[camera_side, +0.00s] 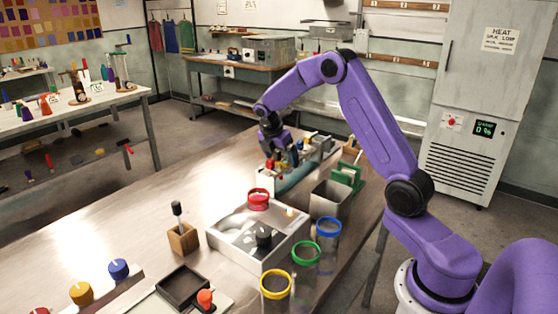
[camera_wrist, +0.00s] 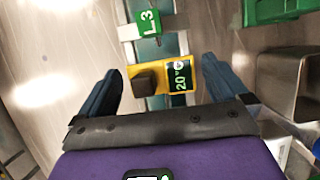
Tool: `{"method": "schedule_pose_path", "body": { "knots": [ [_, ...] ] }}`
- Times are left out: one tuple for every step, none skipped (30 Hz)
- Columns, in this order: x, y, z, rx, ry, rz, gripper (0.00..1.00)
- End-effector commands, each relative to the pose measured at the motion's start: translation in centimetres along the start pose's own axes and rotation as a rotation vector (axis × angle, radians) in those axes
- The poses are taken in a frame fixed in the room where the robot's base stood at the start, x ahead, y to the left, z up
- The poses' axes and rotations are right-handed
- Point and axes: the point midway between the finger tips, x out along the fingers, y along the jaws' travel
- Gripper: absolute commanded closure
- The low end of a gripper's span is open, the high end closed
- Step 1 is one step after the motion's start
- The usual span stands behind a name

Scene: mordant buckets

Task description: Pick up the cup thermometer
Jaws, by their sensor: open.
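A small yellow device with a dark square block and a dark display reading about 20 (camera_wrist: 164,70) lies between my fingers in the wrist view. It looks like the cup thermometer, though I cannot be sure. My gripper (camera_wrist: 160,64) is open, with one dark finger on each side of the device and gaps between. In the side view my gripper (camera_side: 280,156) is low over the rack at the far part of the bench. There the device is not clearly made out among small coloured parts.
A green L.3 tag (camera_wrist: 149,23) stands just beyond the device. A grey metal bin (camera_side: 328,199) and a green holder (camera_side: 345,177) are to the right. A grey tray (camera_side: 232,241) and jars with blue (camera_side: 328,227), green and yellow rims stand nearer.

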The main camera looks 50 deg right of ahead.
Motion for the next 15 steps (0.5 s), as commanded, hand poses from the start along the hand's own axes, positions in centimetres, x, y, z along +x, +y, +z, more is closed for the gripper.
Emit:
{"method": "schedule_pose_path", "body": {
  "knots": [
    [0.23,-0.01,-0.04,-0.001,0.0,-0.001,0.0],
    [0.29,0.0,-0.04,-0.001,0.0,0.0,0.0],
    [0.31,0.01,-0.04,-0.001,0.0,0.001,0.0],
    [0.3,0.02,-0.04,-0.001,0.0,0.001,0.0],
    [0.29,0.02,-0.04,-0.001,0.0,0.001,0.0],
    [0.28,0.02,-0.04,-0.001,0.0,0.001,0.0],
    [0.28,0.02,-0.04,-0.001,0.0,0.001,0.0],
    [0.28,0.01,-0.03,-0.001,0.0,0.001,0.0],
    [0.27,0.01,-0.04,-0.001,0.0,0.001,0.13],
    [0.27,0.01,-0.04,-0.001,0.0,0.001,0.23],
    [0.26,0.01,-0.04,-0.001,0.0,0.001,0.33],
    [0.26,0.01,-0.03,-0.001,0.0,0.001,0.46],
    [0.26,0.02,-0.03,-0.001,0.0,0.001,0.48],
    [0.26,0.02,-0.03,-0.001,0.0,0.001,0.48],
    [0.24,0.02,-0.03,-0.001,0.0,0.001,0.48]
  ]
}}
